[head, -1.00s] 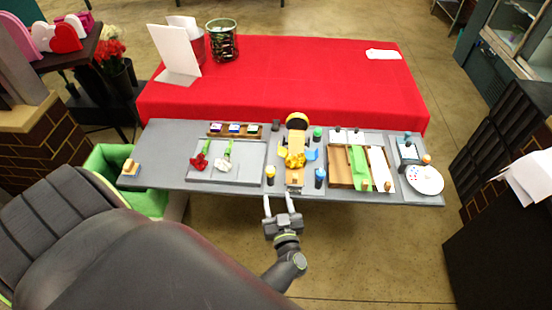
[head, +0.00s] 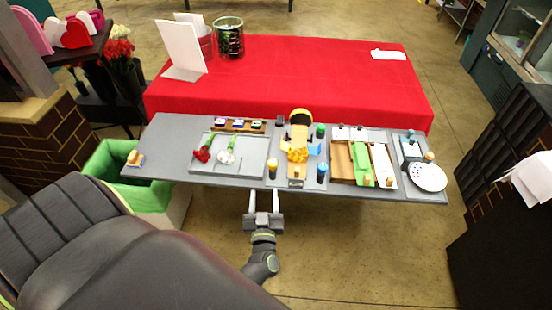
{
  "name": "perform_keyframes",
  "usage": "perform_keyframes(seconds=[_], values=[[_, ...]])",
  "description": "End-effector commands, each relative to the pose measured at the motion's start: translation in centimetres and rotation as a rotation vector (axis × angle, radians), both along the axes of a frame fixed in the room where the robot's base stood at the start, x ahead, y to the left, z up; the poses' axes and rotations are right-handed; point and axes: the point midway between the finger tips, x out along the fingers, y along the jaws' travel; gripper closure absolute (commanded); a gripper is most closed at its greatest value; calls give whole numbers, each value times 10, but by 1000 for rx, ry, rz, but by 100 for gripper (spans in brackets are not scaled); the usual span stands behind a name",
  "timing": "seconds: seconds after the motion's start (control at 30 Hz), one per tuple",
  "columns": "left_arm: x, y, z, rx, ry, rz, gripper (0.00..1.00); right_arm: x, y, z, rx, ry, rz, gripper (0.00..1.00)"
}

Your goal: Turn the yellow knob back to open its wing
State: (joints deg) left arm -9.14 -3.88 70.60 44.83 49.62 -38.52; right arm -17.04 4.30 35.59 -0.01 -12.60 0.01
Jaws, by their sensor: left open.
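The yellow knob (head: 272,169) stands upright on a dark post at the front left of the wrapping fixture (head: 297,184) on the grey board. An orange and yellow bundle (head: 298,143) lies in the fixture. A blue knob (head: 322,169) stands at the front right and a green knob (head: 320,130) at the back right. My left gripper (head: 263,198) is open and empty, in front of the board's edge, below the yellow knob and apart from it.
The grey board (head: 225,178) carries a tray with red and white flowers (head: 203,153) on the left. Wooden, green and white strips (head: 361,162) and a round white plate (head: 429,178) are on the right. A red-covered table (head: 310,75) stands behind.

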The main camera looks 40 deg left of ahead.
Motion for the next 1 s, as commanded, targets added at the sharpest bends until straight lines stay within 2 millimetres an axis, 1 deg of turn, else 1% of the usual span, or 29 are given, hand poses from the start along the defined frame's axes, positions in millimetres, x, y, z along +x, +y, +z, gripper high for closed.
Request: perform_keyframes(seconds=[0.03, 0.1, 0.2, 0.3, 0.4, 0.5, 0.6, 0.73, 0.87, 1.0], values=[[-5, 25, -12, 29, -33, -65, 51, 0, -3, -25, -3, 0, 1, 64], [-8, 47, -9, 46, -68, -166, 51, -1, -5, -42, -6, 1, 2, 64], [-14, 70, -5, 58, -85, -317, 51, -1, -7, -65, -8, 2, 3, 64], [-21, 84, -3, 59, -63, -465, 51, -1, -7, -89, -8, 2, 2, 64], [-29, 90, -3, 50, -10, -595, 51, -2, -6, -109, -8, 3, 2, 64], [-36, 91, -4, 33, 49, -692, 51, -2, -6, -126, -8, 3, 2, 64], [-42, 90, -4, 17, 101, -753, 51, -2, -6, -136, -8, 4, 2, 64], [-46, 89, -4, 0, 138, -789, 51, -2, -5, -141, -6, 3, 1, 64], [-40, 87, -2, -5, 144, -798, 51, -3, -2, -142, -3, 3, 0, 64], [-22, 84, -2, -4, 141, -797, 51, -3, 0, -146, -1, 4, 0, 64]])
